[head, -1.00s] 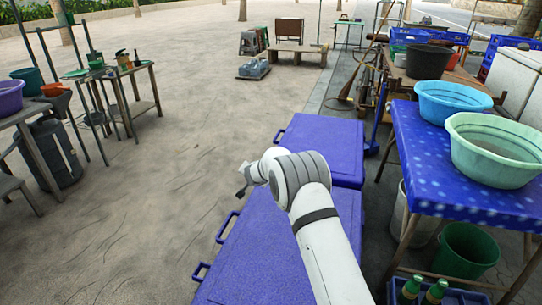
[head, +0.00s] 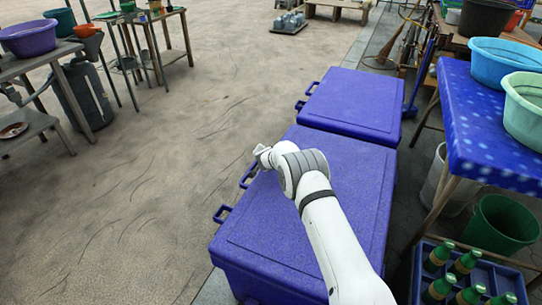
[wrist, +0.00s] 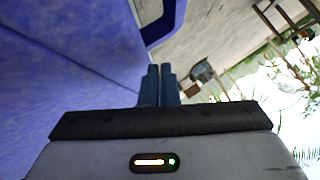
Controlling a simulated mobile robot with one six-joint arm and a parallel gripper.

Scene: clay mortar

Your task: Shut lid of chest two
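Two blue chests stand in line in the head view. The near chest (head: 345,165) is under my arm, and the far chest (head: 355,102) is just behind it. Both lids look down flat; no label shows which is chest two. My gripper (wrist: 159,85) has its two fingers close together, with nothing seen between them. In the head view it is mostly hidden behind my wrist, above the near chest's left edge by the handles (head: 222,213). In the wrist view a blue chest surface (wrist: 70,60) fills the left, with a handle-like loop above the fingers.
A table with a blue spotted cloth (head: 475,135) and basins stands close on the right. A green bucket (head: 500,225) and a crate of bottles (head: 480,262) are below it. Work tables stand at the far left.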

